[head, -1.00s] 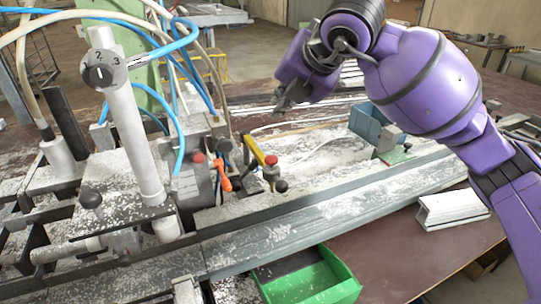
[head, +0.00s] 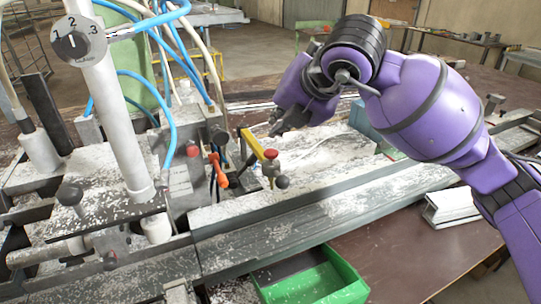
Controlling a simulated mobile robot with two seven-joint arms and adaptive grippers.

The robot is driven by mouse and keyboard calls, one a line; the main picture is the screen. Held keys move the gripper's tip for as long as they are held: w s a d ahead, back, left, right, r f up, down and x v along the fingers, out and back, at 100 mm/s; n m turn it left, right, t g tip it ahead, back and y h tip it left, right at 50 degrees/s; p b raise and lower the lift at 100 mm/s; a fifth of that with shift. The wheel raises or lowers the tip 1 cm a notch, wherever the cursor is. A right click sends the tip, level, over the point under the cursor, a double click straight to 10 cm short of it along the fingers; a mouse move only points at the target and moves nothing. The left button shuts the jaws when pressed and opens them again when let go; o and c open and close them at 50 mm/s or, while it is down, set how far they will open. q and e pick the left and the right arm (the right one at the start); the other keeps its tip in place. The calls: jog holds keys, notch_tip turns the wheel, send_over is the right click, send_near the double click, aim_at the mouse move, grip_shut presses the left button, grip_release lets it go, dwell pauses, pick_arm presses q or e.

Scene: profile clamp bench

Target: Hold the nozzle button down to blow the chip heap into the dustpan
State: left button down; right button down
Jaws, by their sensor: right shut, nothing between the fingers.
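A red button (head: 271,154) sits on a small post beside a yellow bar (head: 252,144) on the bench. A second red knob (head: 193,151) is on the grey block to its left. I cannot tell for certain which is the nozzle button. My right gripper (head: 277,130) is shut and empty, just above and behind the front red button, apparently not touching it. White chips (head: 325,152) lie scattered over the bench behind and right of it; no single heap stands out. The green dustpan (head: 345,272) is below the bench's front edge. My left gripper is not in view.
A pale post with a numbered dial (head: 78,38) and blue hoses (head: 172,120) stand at the left. An orange lever (head: 220,172) is close left of the front button. A white profile piece (head: 455,208) lies on the brown table at the right.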

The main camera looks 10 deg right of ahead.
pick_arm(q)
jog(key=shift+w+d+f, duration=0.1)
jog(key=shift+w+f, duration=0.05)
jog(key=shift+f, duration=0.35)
pick_arm(e)
jog(key=shift+f, duration=0.9)
pick_arm(q)
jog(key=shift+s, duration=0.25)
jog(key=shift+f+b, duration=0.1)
jog(key=shift+b, duration=0.2)
pick_arm(e)
jog(key=shift+f, duration=0.15)
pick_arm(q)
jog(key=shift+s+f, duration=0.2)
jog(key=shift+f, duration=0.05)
pick_arm(e)
jog(key=shift+f, duration=0.25)
